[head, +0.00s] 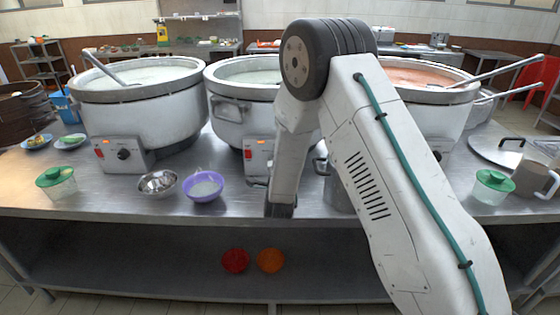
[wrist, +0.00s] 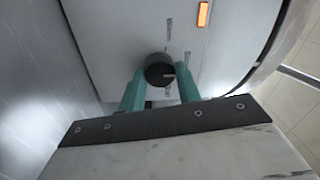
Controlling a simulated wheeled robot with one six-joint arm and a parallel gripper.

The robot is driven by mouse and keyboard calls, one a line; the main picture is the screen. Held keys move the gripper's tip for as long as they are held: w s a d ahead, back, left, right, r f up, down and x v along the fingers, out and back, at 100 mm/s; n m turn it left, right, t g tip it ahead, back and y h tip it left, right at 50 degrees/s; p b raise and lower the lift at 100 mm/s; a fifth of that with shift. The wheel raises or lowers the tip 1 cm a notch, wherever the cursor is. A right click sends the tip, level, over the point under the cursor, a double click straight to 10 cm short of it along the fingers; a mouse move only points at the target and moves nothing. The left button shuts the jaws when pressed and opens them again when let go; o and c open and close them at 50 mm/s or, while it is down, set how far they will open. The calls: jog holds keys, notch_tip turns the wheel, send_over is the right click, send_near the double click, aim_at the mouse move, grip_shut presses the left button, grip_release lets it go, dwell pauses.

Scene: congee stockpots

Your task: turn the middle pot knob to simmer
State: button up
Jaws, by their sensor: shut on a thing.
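The middle pot (head: 232,118) is a large pale pot, partly hidden by my arm in the head view. Its control box (head: 257,158) has a lit orange-red switch; its knob is hidden there behind my arm. In the wrist view, the round black knob (wrist: 159,68) with a pale pointer mark sits on the pale box face. The teal fingers of my gripper (wrist: 161,78) are on either side of the knob and shut on it. The orange light (wrist: 203,14) shows above and right of the knob. Dial markings are too small to read.
A left pot (head: 140,105) and a right pot (head: 432,115) stand on the steel counter. A metal bowl (head: 158,183) and purple bowl (head: 203,187) sit left of my arm. A green-lidded container (head: 490,188) is at right. Red and orange bowls lie on the lower shelf.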

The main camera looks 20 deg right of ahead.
jog(key=shift+s+f, duration=0.1)
jog(key=shift+f, duration=0.05)
jog(key=o, duration=1)
jog(key=v, duration=0.7)
jog(key=shift+s+a, duration=0.1)
jog(key=shift+s, duration=0.25)
